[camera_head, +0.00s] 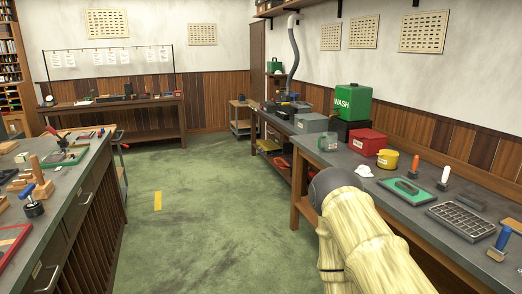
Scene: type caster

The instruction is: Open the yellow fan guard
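I cannot make out a yellow fan guard for certain in the head view. A small yellow round container (387,160) with a dark mark on its side stands on the right bench. A yellow item (268,146) lies on the low shelf under the far part of that bench, too small to identify. My pale yellow arm rises from the lower right beside the right bench, ending in a dark rounded joint. My gripper's fingers do not show.
The right bench (410,204) carries a red box (367,142), a green WASH tank (353,102), a grey tray (459,219) and tools. A left bench (62,190) holds tools and clamps.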

